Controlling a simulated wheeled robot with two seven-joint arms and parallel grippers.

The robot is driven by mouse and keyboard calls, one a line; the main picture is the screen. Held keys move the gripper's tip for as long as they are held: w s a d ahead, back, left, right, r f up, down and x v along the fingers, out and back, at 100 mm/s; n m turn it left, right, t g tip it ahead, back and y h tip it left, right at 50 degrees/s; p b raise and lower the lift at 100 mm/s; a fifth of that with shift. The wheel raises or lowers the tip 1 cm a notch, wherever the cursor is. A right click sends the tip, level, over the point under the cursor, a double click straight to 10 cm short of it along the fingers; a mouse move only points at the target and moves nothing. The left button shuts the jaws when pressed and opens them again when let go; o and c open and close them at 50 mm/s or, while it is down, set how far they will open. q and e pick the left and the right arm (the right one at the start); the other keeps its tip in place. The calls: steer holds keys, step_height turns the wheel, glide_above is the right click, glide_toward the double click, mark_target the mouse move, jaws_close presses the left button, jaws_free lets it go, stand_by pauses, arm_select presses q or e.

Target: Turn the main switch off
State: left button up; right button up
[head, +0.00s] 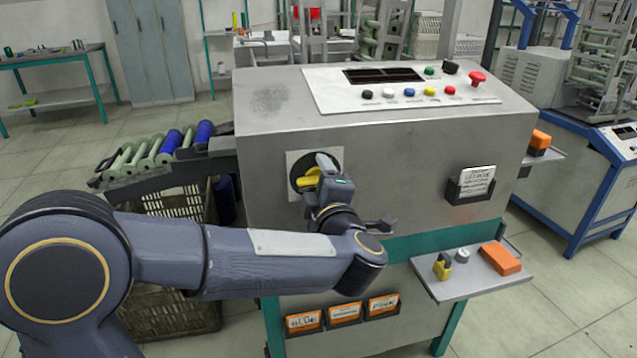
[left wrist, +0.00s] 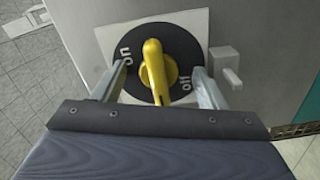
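The main switch is a yellow handle (left wrist: 157,70) on a round black dial with a pale square plate (left wrist: 188,22), on the side of the grey machine. "On" is printed left of the handle and "off" at its lower right in the left wrist view. The handle stands nearly upright there, leaning slightly left at its top. In the head view the handle (head: 308,178) is partly hidden by my gripper. My left gripper (head: 319,182) is at the dial; its two fingers (left wrist: 156,82) are apart, one on each side of the handle, with gaps visible. My right gripper is out of view.
A grey bracket (left wrist: 228,70) sticks out right of the switch plate. A shelf (head: 462,285) below right holds a yellow padlock (head: 442,266) and an orange block (head: 500,258). A bobbin chute (head: 180,175) juts out left, above a crate (head: 170,315). A button panel (head: 400,105) tops the machine.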

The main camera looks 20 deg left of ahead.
arm_select(q)
steer(key=shift+o, duration=1.2)
steer(key=v, duration=0.9)
steer(key=shift+b, duration=0.35)
steer(key=shift+r, duration=0.1)
